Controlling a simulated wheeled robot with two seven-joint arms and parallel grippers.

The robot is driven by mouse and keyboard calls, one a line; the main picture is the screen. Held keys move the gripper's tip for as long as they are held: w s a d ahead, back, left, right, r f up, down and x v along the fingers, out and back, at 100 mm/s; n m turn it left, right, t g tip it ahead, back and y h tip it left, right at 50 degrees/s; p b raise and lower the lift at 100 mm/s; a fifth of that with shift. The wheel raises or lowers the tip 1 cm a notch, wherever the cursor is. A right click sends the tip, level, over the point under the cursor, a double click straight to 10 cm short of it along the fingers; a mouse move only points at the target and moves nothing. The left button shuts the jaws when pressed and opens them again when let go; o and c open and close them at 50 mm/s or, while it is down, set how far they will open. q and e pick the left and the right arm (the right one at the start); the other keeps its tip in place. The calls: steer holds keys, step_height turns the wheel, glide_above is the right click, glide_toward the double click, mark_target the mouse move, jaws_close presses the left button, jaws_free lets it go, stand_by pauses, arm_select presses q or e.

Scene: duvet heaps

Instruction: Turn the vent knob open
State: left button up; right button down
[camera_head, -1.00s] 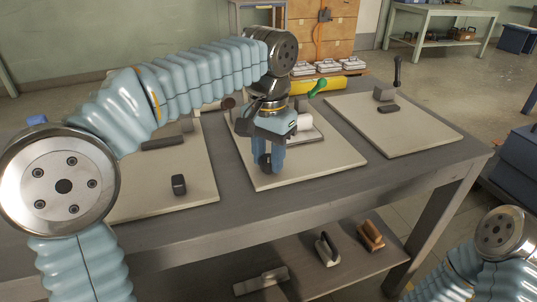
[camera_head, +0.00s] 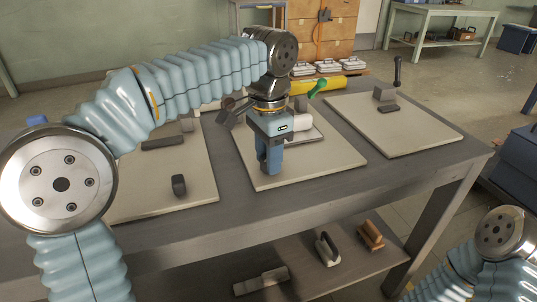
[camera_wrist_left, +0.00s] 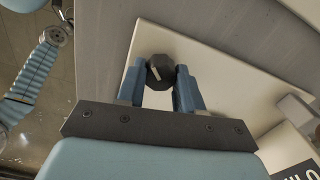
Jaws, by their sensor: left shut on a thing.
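The vent knob (camera_wrist_left: 159,72) is a small black knob with a pale pointer line, near the front corner of the middle pale board (camera_head: 325,167). My left gripper (camera_head: 269,168) points down onto that corner, its blue fingers shut on the knob from both sides. The fingers largely hide the knob in the head view. In the left wrist view the pointer line slants, and the knob sits between the fingertips (camera_wrist_left: 161,76). Part of my right arm shows at the lower right of the head view; its gripper is out of frame.
A green-handled lever (camera_head: 317,88) and a white cylinder (camera_head: 301,118) are behind the gripper. The left board (camera_head: 150,208) carries a dark block (camera_head: 178,185). The right board (camera_head: 435,132) has a black upright lever (camera_head: 397,72). Tools lie on the lower shelf (camera_head: 310,288).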

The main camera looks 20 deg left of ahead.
arm_select(q)
steer(key=o, duration=1)
steer(key=shift+o, duration=0.2)
step_height(320, 180, up, 12)
stand_by(0.4)
